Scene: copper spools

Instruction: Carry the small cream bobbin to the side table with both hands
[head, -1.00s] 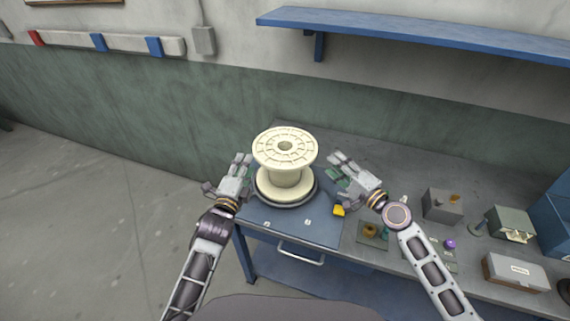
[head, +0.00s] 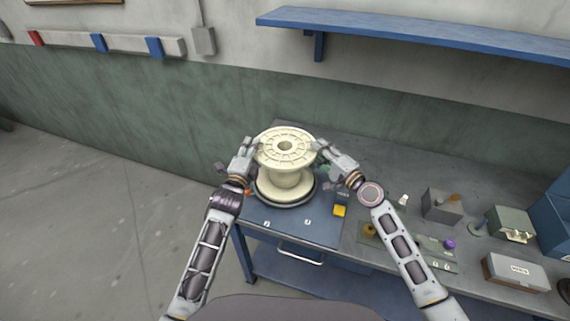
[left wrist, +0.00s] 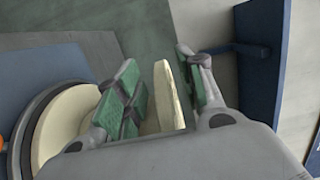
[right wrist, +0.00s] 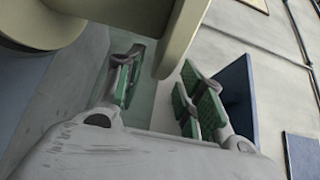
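The cream bobbin (head: 287,178) stands upright on a round dark base (head: 263,196) on the blue part of the bench. My left gripper (head: 250,147) is at the left side of its upper flange (head: 285,142). In the left wrist view the flange edge (left wrist: 170,95) lies between the green-padded fingers, with gaps showing. My right gripper (head: 321,150) is at the right side of the same flange. In the right wrist view the flange edge (right wrist: 181,38) reaches between its spread fingers. Both grippers are open. I cannot identify a separate side table.
The grey bench (head: 400,165) carries a grey box (head: 441,206), a green-grey box (head: 511,222) and a white box (head: 515,271) at right. A yellow block (head: 339,211) lies near the right gripper. A blue shelf (head: 420,35) hangs above. Open floor (head: 90,220) lies at left.

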